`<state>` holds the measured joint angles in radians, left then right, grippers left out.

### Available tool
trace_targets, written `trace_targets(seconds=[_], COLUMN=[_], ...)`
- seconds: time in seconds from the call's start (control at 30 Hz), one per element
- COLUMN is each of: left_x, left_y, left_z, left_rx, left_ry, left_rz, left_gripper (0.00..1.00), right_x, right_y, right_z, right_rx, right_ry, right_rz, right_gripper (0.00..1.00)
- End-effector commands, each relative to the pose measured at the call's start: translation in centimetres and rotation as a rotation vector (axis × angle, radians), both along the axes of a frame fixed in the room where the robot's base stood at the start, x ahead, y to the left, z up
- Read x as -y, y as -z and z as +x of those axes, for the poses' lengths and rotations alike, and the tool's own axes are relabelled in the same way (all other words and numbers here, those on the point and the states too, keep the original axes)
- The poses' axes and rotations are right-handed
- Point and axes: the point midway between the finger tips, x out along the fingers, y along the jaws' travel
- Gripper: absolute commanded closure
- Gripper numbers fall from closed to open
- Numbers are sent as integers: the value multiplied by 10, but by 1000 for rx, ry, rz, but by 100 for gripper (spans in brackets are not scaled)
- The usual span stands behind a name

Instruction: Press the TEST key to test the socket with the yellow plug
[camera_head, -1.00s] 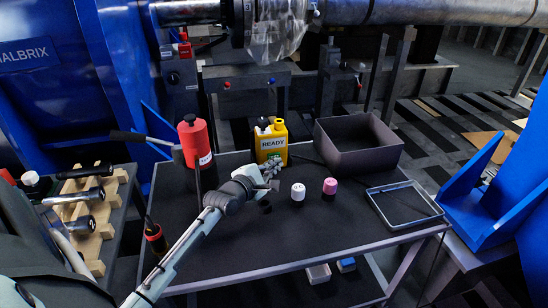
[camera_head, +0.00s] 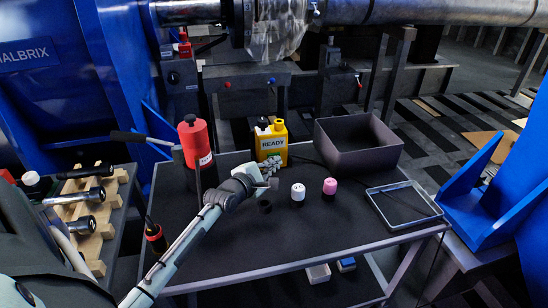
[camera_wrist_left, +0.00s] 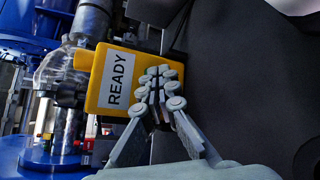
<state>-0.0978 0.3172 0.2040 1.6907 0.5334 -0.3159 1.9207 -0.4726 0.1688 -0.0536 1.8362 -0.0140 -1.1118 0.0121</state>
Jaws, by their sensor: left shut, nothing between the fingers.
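The yellow tester (camera_head: 272,140) stands at the back of the dark table, with a label reading READY. It also shows in the left wrist view (camera_wrist_left: 112,88). A yellow plug-like top (camera_head: 279,124) and a dark one (camera_head: 262,123) are at its upper end. My left gripper (camera_head: 270,168) is shut and empty, with its fingertips right at the tester's lower front. In the left wrist view its fingers (camera_wrist_left: 158,84) overlap the tester's edge beside the label. Whether they touch it I cannot tell. No TEST key can be made out. My right gripper is not in view.
On the table (camera_head: 230,245) are a white-capped piece (camera_head: 298,191), a pink-capped piece (camera_head: 330,186) and a small dark cylinder (camera_head: 265,206). A red bottle (camera_head: 195,140) is left of the tester. A dark open bin (camera_head: 345,158) and a shallow tray (camera_head: 392,221) are to the right.

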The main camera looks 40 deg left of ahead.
Motion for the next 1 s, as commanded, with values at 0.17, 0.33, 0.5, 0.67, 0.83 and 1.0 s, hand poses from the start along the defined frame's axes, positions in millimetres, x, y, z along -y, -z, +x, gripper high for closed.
trace_targets(seconds=[0.17,0.33,0.5,0.67,0.83,1.0], left_x=[-1,-3,-4,-6,-8,-7], left_y=[0,0,0,0,0,0], left_z=[1,3,4,5,6,6], left_rx=[0,0,0,0,0,0], left_ry=[0,0,0,0,0,0], left_rz=[0,0,0,0,0,0], left_gripper=[100,100,100,100,100,100], right_x=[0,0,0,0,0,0], right_y=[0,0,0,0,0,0], right_z=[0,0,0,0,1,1], right_rx=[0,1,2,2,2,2], right_ry=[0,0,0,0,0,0], right_rz=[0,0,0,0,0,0], right_gripper=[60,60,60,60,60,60])
